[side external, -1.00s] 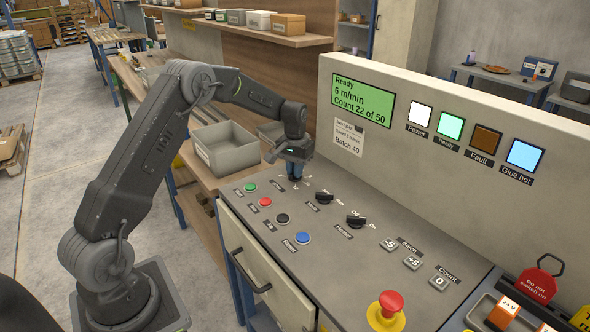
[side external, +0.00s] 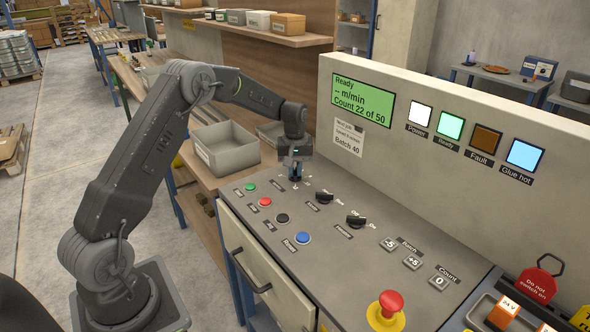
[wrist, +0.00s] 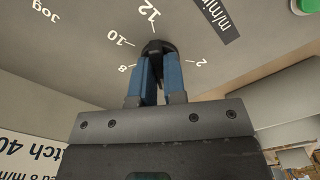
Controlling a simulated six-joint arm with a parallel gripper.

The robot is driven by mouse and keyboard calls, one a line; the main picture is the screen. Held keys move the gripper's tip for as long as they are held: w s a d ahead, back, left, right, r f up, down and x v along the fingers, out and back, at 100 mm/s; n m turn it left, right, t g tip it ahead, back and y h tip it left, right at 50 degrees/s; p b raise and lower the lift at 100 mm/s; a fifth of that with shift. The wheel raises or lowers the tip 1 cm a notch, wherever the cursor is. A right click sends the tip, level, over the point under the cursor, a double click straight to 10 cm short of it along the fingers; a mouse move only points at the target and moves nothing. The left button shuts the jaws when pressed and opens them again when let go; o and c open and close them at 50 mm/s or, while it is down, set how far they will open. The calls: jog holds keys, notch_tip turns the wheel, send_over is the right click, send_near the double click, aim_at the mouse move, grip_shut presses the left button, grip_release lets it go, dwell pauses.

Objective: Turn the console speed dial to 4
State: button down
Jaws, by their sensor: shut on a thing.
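The console speed dial (wrist: 157,46) is a dark round knob at the back left of the sloped console panel. In the wrist view, the marks 12, 10, 8 and 2 show around it. My gripper (wrist: 158,68) points down at the dial, its two blue fingers closed on the knob's sides. In the side view, my gripper (side external: 295,178) covers the dial, so its pointer cannot be read. The green display (side external: 363,101) reads "Ready", "-- m/min" and "Count 22 of 50".
Green, red, black and blue buttons (side external: 303,237) lie in front of the dial. Two black rotary switches (side external: 356,219) are to its right. A red emergency stop (side external: 390,302) stands at the front right. A grey bin (side external: 228,155) sits on the bench to the left.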

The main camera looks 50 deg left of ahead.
aim_at(295, 171)
jog(key=n, duration=0.3)
jog(key=shift+n, duration=0.3)
jog(key=shift+r, duration=0.1)
dwell(0.4)
jog(key=c, duration=1.2)
grip_release()
notch_tip(295, 171, up, 14)
jog(key=shift+f, duration=0.15)
